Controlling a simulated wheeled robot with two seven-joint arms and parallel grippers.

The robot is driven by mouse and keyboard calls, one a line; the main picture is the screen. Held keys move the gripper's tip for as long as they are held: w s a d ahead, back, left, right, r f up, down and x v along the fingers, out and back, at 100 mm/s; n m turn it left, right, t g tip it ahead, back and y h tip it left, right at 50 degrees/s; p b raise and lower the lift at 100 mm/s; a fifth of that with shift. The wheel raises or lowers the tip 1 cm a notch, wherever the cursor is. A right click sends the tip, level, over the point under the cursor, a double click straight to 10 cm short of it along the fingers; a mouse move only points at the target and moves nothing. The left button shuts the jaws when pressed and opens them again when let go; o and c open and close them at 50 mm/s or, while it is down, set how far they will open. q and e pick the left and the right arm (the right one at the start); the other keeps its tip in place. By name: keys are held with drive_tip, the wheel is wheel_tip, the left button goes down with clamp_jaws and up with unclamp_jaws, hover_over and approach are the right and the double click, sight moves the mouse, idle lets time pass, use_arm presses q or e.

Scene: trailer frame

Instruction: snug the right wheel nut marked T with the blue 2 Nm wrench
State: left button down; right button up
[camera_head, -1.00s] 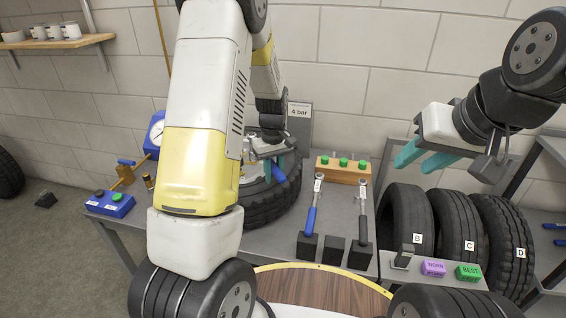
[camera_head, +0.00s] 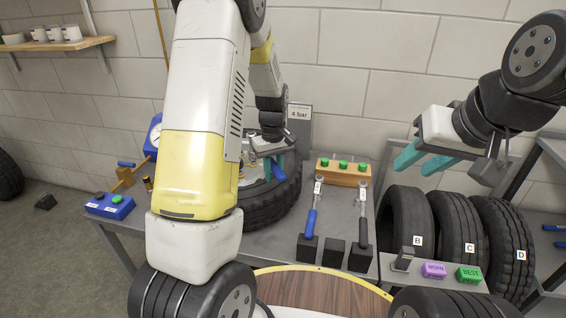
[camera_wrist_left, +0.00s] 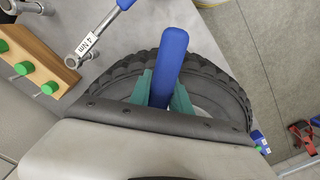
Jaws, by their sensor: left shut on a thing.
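My left gripper (camera_head: 272,160) is over the wheel (camera_head: 282,203) lying on the bench. Its teal fingers are shut on a blue-handled wrench (camera_wrist_left: 170,62), whose handle stands out between the fingers in the left wrist view. The handle also shows in the head view (camera_head: 278,172). The wrench's label and working end are hidden. The wheel's tyre also shows in the left wrist view (camera_wrist_left: 232,100). The wheel nuts and the T mark cannot be made out behind my arm. My right gripper (camera_head: 424,163) is open and empty, in the air above the tyres on the right.
A blue wrench marked 4 Nm (camera_head: 312,215) and a dark-handled wrench (camera_head: 363,212) rest in black holders right of the wheel. A wooden block (camera_head: 343,177) with green knobs stands behind them. Tyres B (camera_head: 402,215), C (camera_head: 457,225) and D (camera_head: 505,235) stand at the right.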

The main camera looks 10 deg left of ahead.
sight(274, 163)
use_arm(q)
drive_tip(key=shift+r, duration=0.15)
drive_tip(key=shift+r, duration=1.9)
drive_tip(key=c, duration=1.8)
unclamp_jaws()
drive_tip(key=shift+c, duration=0.2)
clamp_jaws()
